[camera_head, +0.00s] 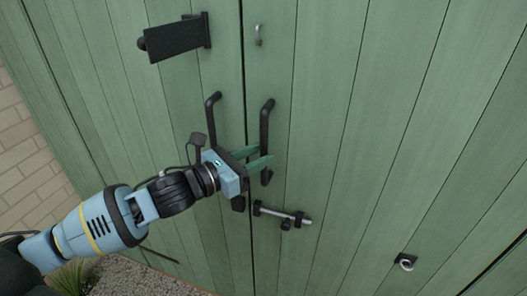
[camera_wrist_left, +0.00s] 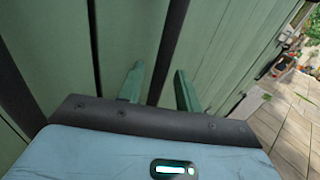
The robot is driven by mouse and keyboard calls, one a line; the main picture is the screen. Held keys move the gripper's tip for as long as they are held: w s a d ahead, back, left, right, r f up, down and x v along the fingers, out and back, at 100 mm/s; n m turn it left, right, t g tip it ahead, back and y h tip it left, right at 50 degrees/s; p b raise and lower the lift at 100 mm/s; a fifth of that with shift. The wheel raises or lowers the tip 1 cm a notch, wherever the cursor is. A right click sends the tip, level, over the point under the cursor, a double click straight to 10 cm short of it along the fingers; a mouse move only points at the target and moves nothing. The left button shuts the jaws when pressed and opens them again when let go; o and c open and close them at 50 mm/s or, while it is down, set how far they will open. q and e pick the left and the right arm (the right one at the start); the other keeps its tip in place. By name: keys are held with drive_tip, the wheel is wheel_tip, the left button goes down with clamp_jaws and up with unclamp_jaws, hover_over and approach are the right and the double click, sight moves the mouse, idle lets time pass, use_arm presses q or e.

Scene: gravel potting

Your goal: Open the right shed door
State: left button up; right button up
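The right shed door (camera_head: 330,130) is green planked wood and looks shut against the left door (camera_head: 110,110), with a narrow dark seam between them. Its black bar handle (camera_head: 266,130) stands upright just right of the seam. My left gripper (camera_head: 257,158) is at the lower part of this handle. In the left wrist view, the handle (camera_wrist_left: 170,45) runs between the two green fingers (camera_wrist_left: 160,90), with gaps visible beside it; the fingers are apart. Contact with the handle cannot be told. My right gripper is not in view.
The left door has a matching black handle (camera_head: 211,120) and a black hasp (camera_head: 175,38) swung leftward, off the metal staple (camera_head: 259,36). A sliding bolt (camera_head: 283,215) sits below the right handle. A ring fitting (camera_head: 405,262) is low right. Gravel (camera_head: 130,278) lies below; a brick wall (camera_head: 25,150) stands left.

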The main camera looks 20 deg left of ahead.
use_arm(q)
drive_tip(key=shift+x, duration=1.2)
clamp_jaws()
